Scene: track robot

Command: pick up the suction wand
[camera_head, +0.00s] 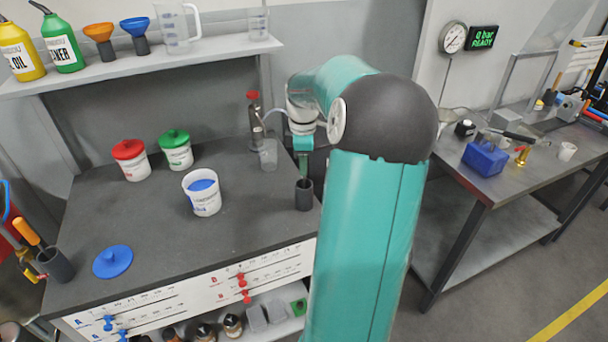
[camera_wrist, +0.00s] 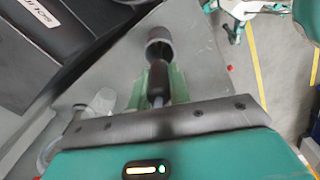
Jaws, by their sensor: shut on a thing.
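The suction wand (camera_wrist: 157,82) shows in the wrist view as a dark handle between the green fingers of my gripper (camera_wrist: 158,92). My gripper is shut on it. A dark round holder cup (camera_wrist: 158,38) lies just beyond the handle's end; I cannot tell whether the wand's tip is inside it. In the head view my gripper (camera_head: 303,168) points down over the dark holder cup (camera_head: 304,195) at the bench's right edge. The wand itself is not clear there. A pale hose (camera_head: 274,114) curves between the red-capped bottle (camera_head: 254,120) and my gripper.
A clear beaker (camera_head: 268,155) stands close left of my gripper. An open white tub (camera_head: 202,194) with blue contents, red-lidded (camera_head: 131,160) and green-lidded (camera_head: 176,151) tubs and a loose blue lid (camera_head: 113,262) are on the bench (camera_head: 150,225). A shelf (camera_head: 140,63) runs above.

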